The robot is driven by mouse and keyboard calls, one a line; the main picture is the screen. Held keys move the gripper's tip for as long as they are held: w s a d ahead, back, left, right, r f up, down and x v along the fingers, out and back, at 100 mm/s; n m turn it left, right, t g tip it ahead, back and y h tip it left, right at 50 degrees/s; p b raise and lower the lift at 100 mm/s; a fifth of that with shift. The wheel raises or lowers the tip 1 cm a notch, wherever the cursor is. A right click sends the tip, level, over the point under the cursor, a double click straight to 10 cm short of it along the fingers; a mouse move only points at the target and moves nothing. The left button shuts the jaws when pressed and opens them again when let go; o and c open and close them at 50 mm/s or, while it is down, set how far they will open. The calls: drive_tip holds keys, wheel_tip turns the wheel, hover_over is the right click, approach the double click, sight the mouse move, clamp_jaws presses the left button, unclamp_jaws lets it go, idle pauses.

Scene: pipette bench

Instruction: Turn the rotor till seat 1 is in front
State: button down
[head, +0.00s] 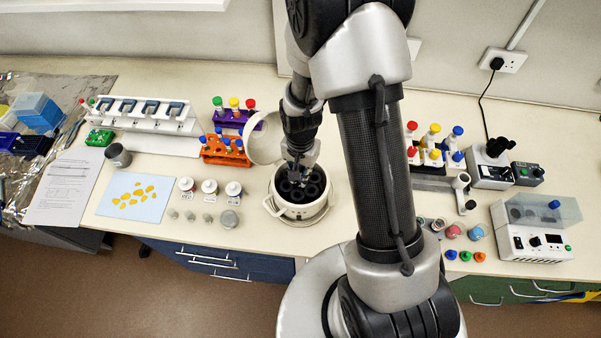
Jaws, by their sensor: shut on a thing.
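The rotor (290,194) is a dark disc with several round seats, set inside a white round centrifuge bowl (297,212) at the middle of the bench. The bowl's pale lid (264,140) stands open behind it, to the left. My gripper (297,180) points down into the bowl at the rotor's middle and is shut on a part there, seemingly the rotor's hub. The fingertips are small and partly lost against the dark rotor. Seat numbers are too small to read, so I cannot tell which seat is in front.
Tube racks, purple (232,118) and orange (226,150), stand left behind the bowl. Several white-capped jars (209,187) and a blue mat (137,196) lie left. A tube rack (430,158) and a white device (531,228) stand right.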

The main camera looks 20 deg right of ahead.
drive_tip(key=n+b, duration=0.2)
drive_tip(key=n, duration=0.5)
drive_tip(key=n+b, duration=0.1)
drive_tip(key=n, duration=0.5)
drive_tip(key=shift+b, duration=0.35)
drive_tip(key=shift+n, duration=0.4)
drive_tip(key=c, duration=1.5)
unclamp_jaws()
wheel_tip(320, 180, up, 12)
drive_tip(key=shift+r, duration=0.1)
